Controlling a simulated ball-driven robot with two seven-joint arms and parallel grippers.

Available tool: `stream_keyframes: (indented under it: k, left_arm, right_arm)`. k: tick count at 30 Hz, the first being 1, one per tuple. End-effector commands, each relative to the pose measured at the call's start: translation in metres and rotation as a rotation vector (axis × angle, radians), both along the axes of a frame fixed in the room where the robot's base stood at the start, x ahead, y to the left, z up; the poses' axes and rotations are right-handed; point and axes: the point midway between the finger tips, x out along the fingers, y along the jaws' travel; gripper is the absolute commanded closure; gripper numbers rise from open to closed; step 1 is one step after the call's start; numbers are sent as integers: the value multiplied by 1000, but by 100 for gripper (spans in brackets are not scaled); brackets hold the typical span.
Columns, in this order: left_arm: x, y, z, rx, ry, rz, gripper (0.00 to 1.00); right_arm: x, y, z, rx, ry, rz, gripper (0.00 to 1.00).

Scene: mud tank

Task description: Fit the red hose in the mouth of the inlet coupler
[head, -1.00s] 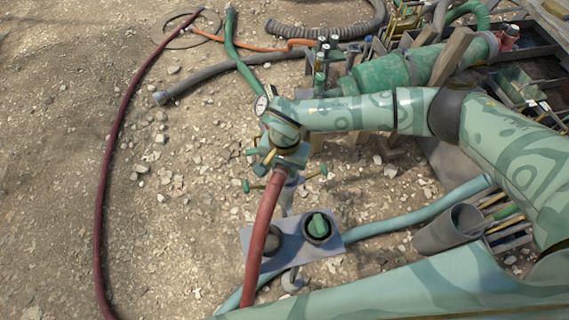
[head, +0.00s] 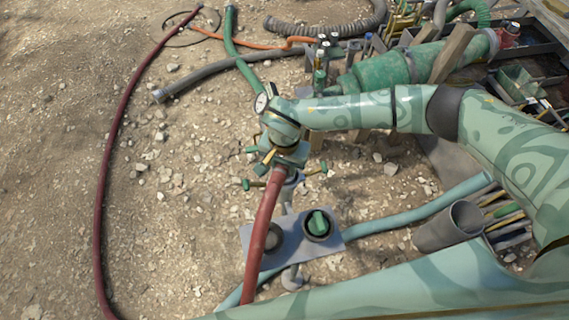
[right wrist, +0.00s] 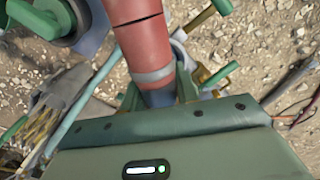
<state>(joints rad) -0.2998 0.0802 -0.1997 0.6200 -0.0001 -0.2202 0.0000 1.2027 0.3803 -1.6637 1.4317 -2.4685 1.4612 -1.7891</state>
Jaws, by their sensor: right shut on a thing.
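My right gripper (head: 287,158) is shut on the upper end of the red hose (head: 262,232), near the middle of the head view. The hose hangs down from it toward the bottom edge. In the right wrist view the hose (right wrist: 143,38) has a grey band near its end, and the end goes out of sight behind my gripper body. Fittings with green handles (right wrist: 220,76) show beside and behind the hose end. They look like the inlet coupler, but its mouth is hidden, so I cannot tell whether the hose is in it. My left gripper is out of view.
A grey plate (head: 290,252) with a green-topped port (head: 318,224) and a dark port stands close below the gripper. A teal hose (head: 420,212) passes behind it. A dark red hose (head: 105,170) lies at left. Bare gravel is free between.

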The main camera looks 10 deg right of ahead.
Motion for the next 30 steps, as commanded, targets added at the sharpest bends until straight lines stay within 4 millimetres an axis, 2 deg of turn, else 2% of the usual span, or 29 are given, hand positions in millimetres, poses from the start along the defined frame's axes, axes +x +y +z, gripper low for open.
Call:
stream_keyframes:
  k: [26, 27, 30]
  left_arm:
    - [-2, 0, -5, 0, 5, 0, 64]
    - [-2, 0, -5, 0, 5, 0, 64]
    - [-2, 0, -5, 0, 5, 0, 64]
  right_arm:
    - [1, 0, -11, 0, -1, 1, 100]
    - [1, 0, -12, 0, -1, 1, 67]
    - [0, 0, -11, 0, -1, 1, 44]
